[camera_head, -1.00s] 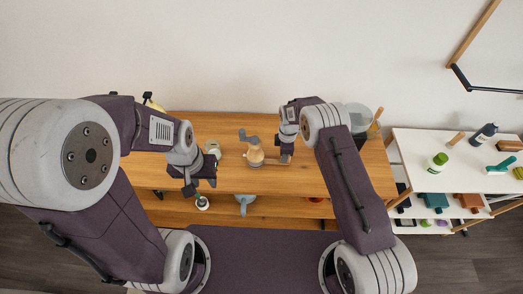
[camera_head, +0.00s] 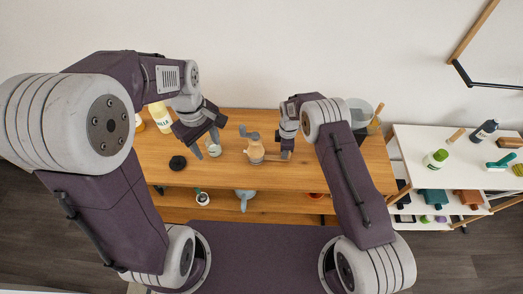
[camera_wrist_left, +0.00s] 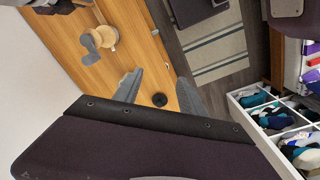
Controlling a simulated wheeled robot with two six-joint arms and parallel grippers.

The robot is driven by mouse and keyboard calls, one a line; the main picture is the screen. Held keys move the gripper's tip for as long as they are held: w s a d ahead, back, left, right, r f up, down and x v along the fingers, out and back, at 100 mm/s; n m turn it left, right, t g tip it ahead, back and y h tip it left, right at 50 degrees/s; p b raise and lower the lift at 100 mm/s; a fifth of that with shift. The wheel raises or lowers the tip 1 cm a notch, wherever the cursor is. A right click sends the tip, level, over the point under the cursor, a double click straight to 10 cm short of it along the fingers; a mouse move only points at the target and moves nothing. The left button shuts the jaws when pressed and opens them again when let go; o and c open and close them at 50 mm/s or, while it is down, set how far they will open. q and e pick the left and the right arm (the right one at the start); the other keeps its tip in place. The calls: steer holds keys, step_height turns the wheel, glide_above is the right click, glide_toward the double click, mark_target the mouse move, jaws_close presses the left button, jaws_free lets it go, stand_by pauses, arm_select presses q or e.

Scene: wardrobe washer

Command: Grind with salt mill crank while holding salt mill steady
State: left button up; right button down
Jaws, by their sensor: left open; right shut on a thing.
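The salt mill (camera_head: 255,154) stands on the wooden bench in the head view. It has a round light-wood body, a grey crank (camera_head: 249,134) on top pointing back left, and a flat light-coloured bar low on its right side. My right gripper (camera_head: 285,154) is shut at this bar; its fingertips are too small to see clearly. My left gripper (camera_head: 206,143) is open and empty, left of the mill and apart from it. In the left wrist view its two fingers (camera_wrist_left: 158,80) are spread, with the mill (camera_wrist_left: 106,37) and crank (camera_wrist_left: 90,41) beyond, at upper left.
A jar (camera_head: 213,149) is close by my left gripper. A black round thing (camera_head: 178,162) and a milk bottle (camera_head: 160,117) are further left on the bench (camera_head: 235,183). A grey pot (camera_head: 360,112) is at the right end. A white shelf (camera_head: 415,145) stands further right.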

arm_select(q)
steer(key=w+d+r+n, duration=0.2)
steer(key=w+n, duration=0.1)
steer(key=w, duration=0.3)
steer(key=w+d+r+n, duration=0.1)
steer(key=w+r+n, duration=0.1)
steer(key=w, duration=0.3)
glide_toward(243, 126)
step_height(243, 126, down, 12)
steer(key=shift+w+d+r, duration=0.1)
steer(key=shift+w+r, duration=0.05)
steer(key=shift+r, duration=0.05)
steer(key=c, duration=0.8)
